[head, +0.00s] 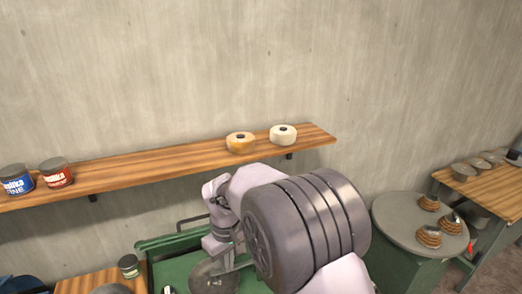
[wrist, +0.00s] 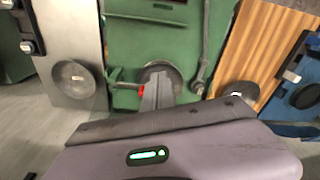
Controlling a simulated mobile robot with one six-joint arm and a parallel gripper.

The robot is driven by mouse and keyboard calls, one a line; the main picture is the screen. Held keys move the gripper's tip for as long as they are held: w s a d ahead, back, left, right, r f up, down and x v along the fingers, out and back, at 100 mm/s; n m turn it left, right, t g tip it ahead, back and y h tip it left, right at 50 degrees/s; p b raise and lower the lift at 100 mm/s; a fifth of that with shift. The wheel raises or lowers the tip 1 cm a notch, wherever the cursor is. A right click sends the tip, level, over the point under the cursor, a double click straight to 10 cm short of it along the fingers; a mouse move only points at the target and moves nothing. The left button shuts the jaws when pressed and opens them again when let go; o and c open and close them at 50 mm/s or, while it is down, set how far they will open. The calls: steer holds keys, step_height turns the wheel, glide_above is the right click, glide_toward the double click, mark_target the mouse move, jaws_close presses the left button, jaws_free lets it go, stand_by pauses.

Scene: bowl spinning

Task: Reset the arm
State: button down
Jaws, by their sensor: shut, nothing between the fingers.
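My gripper (wrist: 157,82) shows in the wrist view with its fingers together and nothing between them. It points towards a green machine (wrist: 150,40), and a round grey metal disc (wrist: 160,69) shows behind the fingertips. I cannot tell whether they touch. In the head view my arm reaches over the green machine (head: 180,243), near the grey disc (head: 214,277). A large part of my arm blocks the middle, and the fingers cannot be made out there.
A wall shelf (head: 130,170) holds two cans and two tape-like rolls. At right, a round grey table (head: 400,215) bears several brown pieces, beside a wooden bench (head: 490,188). In the wrist view, a grey bowl-like thing (wrist: 73,79) lies on a metal surface at left.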

steer(key=s+d+r+m+t+y+b, duration=0.1)
steer(key=s+d+m+b, duration=0.25)
steer(key=d+b, duration=0.25)
steer(key=s+d+r+m+t+b, duration=0.1)
steer(key=s+d+m+b, duration=0.25)
steer(key=d+b, duration=0.3)
steer(key=s+d+f+m+t+b, duration=0.1)
steer(key=s+d+f+m+b, duration=0.2)
steer(key=s+f+b, duration=0.2)
steer(key=s+d+f+m+t+b, duration=0.2)
steer(key=s+b, duration=0.4)
steer(key=s, duration=0.4)
step_height(320, 180, down, 3)
steer(key=shift+s+d+r+m, duration=0.15)
steer(key=shift+s+d+m, duration=0.3)
steer(key=shift+d, duration=0.4)
steer(key=shift+w, duration=0.1)
